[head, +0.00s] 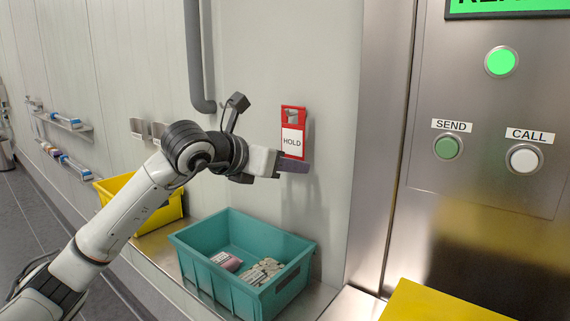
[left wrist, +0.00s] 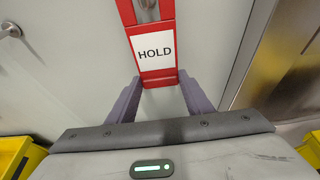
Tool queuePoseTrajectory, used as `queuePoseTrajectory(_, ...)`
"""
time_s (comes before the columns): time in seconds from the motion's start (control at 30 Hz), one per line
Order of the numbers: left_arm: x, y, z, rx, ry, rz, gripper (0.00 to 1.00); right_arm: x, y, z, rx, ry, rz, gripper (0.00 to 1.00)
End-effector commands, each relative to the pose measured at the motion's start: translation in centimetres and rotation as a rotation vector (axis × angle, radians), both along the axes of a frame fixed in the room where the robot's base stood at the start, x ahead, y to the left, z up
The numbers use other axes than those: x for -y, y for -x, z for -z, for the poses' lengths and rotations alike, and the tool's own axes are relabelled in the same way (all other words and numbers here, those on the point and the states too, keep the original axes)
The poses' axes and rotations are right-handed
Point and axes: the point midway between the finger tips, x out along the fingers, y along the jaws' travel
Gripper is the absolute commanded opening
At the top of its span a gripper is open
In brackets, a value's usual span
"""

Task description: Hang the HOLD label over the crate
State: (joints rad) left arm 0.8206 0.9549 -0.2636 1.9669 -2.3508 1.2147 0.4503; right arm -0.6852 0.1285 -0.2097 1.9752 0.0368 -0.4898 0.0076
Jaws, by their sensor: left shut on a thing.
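The HOLD label (head: 292,133) is a red tag with a white panel and a cut-out near its top. It is upright against the pale wall, above the right part of the teal crate (head: 214,277). My left gripper (head: 290,165) is shut on its lower end. In the left wrist view the label (left wrist: 154,50) stands between the two purple fingers of that gripper (left wrist: 160,82). A grey metal piece (left wrist: 147,8) shows in the cut-out; I cannot tell whether the label rests on it. My right gripper is not in view.
The crate holds a pink pack (head: 227,261) and several pale packs (head: 262,271). A yellow bin (head: 150,205) stands behind my left arm. A pipe (head: 195,60) runs down the wall. A steel panel with SEND (head: 448,147) and CALL (head: 524,158) buttons is at right.

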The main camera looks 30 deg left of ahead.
Motion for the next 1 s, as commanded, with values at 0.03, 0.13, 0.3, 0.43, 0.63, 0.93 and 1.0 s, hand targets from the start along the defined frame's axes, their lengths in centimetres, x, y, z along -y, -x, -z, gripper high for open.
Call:
queuePoseTrajectory(0.03, -0.02, 0.0, 0.18, 0.0, 0.0, 0.0, 0.06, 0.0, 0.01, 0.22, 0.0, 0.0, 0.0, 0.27)
queuePoseTrajectory(0.13, -0.01, 0.0, 0.37, 0.001, 0.0, 0.0, 0.06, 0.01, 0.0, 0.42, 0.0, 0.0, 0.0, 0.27)
queuePoseTrajectory(0.3, -0.02, 0.0, 0.55, 0.001, 0.0, 0.0, 0.06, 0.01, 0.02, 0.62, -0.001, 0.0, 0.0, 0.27)
queuePoseTrajectory(0.43, -0.02, 0.0, 0.52, 0.0, 0.0, 0.0, 0.06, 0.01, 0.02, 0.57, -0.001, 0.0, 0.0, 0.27)
queuePoseTrajectory(0.63, -0.01, 0.0, 0.53, 0.0, 0.0, 0.0, 0.68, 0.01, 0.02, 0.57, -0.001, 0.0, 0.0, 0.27)
queuePoseTrajectory(0.93, -0.01, 0.0, 0.57, -0.001, 0.0, 0.0, 0.68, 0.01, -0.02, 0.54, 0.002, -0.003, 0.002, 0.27)
queuePoseTrajectory(1.0, -0.15, 0.85, 0.29, 0.002, -0.001, -0.001, 0.68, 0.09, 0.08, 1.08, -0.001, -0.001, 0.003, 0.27)
